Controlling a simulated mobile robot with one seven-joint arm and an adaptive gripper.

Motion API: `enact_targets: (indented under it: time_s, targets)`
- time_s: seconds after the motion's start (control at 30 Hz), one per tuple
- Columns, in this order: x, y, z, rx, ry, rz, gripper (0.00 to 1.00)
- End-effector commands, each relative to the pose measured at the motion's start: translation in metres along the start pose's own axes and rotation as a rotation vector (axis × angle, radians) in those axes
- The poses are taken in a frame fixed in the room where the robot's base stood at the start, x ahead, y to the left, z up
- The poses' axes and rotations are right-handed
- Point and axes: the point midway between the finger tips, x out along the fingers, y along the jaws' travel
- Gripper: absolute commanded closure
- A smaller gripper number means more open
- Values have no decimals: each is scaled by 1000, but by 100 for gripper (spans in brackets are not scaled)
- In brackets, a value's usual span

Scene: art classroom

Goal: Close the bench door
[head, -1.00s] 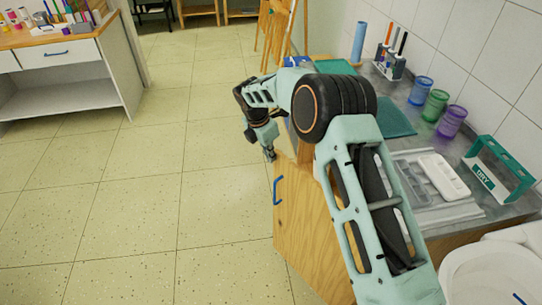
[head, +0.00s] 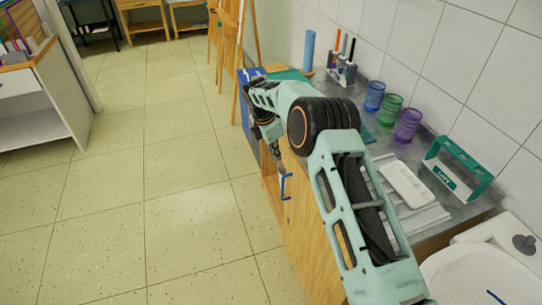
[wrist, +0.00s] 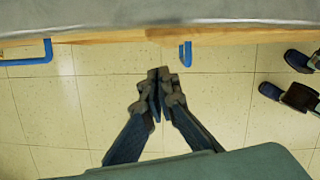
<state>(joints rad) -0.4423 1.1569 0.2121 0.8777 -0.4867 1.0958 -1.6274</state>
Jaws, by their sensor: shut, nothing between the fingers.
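The wooden bench door (head: 315,240) is on the near front of the bench, with a blue handle (head: 285,187) near its far edge. Beside that edge a narrow gap (head: 269,186) shows; I cannot tell how far the door stands from the frame. My gripper (head: 276,152) is just beyond the handle, partly hidden by my arm. In the wrist view my gripper (wrist: 160,77) is shut and empty, pointing at the bench front below the worktop. A blue handle (wrist: 186,54) is just right of its tips, apparently apart from them.
The worktop (head: 440,208) carries a white palette (head: 405,184), colored cups (head: 390,108) and a green drying rack (head: 458,168). A white basin (head: 480,275) is near right. An easel (head: 228,45) stands beyond the bench. Floor at left is clear.

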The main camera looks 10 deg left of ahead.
Motion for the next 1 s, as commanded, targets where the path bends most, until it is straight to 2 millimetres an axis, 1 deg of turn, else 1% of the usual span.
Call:
enact_targets:
  time_s: [0.37,0.47,0.57,0.7,0.73,0.8,1.0]
  targets:
    - [0,0,0,-1,0,0,100]
    - [-1,0,-3,-1,0,1,100]
    - [-4,-1,-12,-2,0,0,100]
    - [-9,-3,-33,3,0,-2,100]
    - [-20,-1,-29,7,-2,3,100]
    - [-37,0,-28,8,-2,4,100]
    - [-78,2,-28,7,-1,0,100]
